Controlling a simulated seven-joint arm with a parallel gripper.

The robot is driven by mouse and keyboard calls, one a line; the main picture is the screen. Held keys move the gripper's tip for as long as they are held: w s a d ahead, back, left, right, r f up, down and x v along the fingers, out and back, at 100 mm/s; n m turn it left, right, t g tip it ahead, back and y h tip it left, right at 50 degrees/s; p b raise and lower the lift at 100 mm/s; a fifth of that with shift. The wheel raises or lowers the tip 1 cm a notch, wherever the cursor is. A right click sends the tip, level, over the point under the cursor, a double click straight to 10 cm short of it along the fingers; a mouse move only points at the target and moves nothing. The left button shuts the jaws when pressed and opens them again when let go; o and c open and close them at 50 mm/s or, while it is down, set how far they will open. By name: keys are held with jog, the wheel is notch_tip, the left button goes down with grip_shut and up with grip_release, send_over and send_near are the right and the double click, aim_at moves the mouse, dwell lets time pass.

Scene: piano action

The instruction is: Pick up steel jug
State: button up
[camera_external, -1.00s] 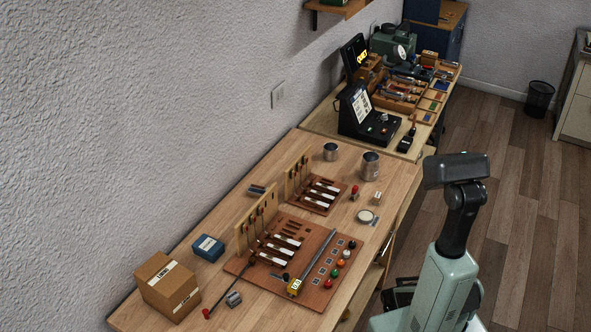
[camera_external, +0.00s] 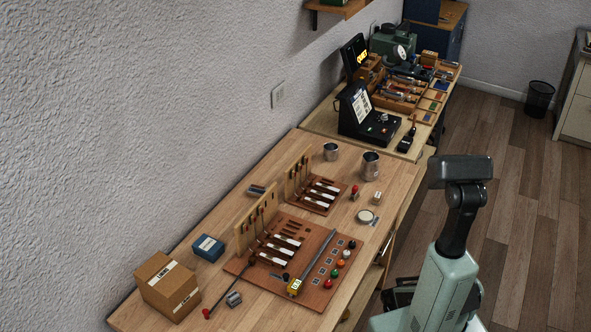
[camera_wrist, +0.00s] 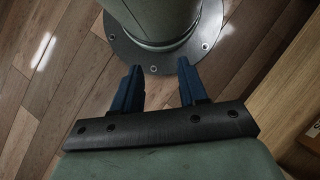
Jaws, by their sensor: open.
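Two grey metal vessels stand upright toward the far end of the wooden workbench in the external view. The larger one (camera_external: 370,167) is near the middle of the bench's width and carries a small mark on its side. The smaller one (camera_external: 331,153) stands behind and left of it. I cannot tell for sure which is the steel jug; no handle is clear on either. My gripper (camera_wrist: 161,70) shows in the wrist view, with two blue fingers apart and nothing between them. It points down at the floor beside my round base, away from the bench. It is hidden in the external view.
A brown board (camera_external: 315,262) with keys and coloured knobs fills the bench's middle. A smaller key board (camera_external: 315,198) lies near the vessels. A round white dish (camera_external: 366,216) and small red-topped item (camera_external: 354,192) are close by. A cardboard box (camera_external: 167,287) stands at the near end.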

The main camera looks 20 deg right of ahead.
jog(key=shift+c, duration=0.4)
jog(key=shift+c, duration=1.3)
jog(key=shift+w, duration=0.1)
